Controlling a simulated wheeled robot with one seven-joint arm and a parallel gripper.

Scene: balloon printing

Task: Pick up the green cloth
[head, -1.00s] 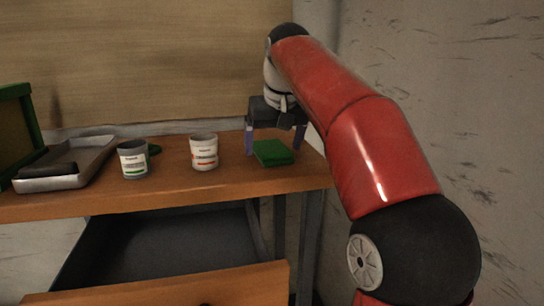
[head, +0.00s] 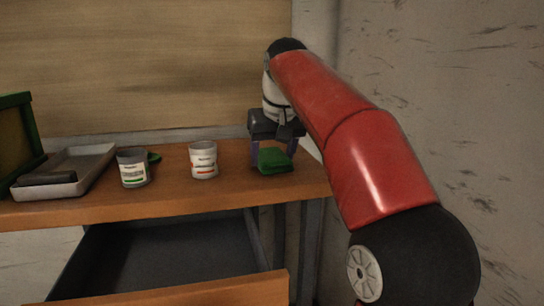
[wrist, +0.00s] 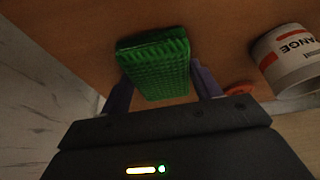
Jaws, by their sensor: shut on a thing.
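The green cloth (head: 274,160) is a folded, block-like pad at the right end of the wooden table. My gripper (head: 272,152) is over it from behind, with its fingers shut on the cloth's sides. In the wrist view the textured green cloth (wrist: 155,65) sits between the two purple fingers of my gripper (wrist: 160,88). The cloth looks slightly tilted in the head view. I cannot tell whether it still touches the table.
A white can with a red label (head: 203,160) stands left of the cloth and also shows in the wrist view (wrist: 290,62). A can with a green label (head: 132,168) and a grey tray (head: 95,163) are farther left. An open drawer (head: 170,257) is below the tabletop (head: 225,188).

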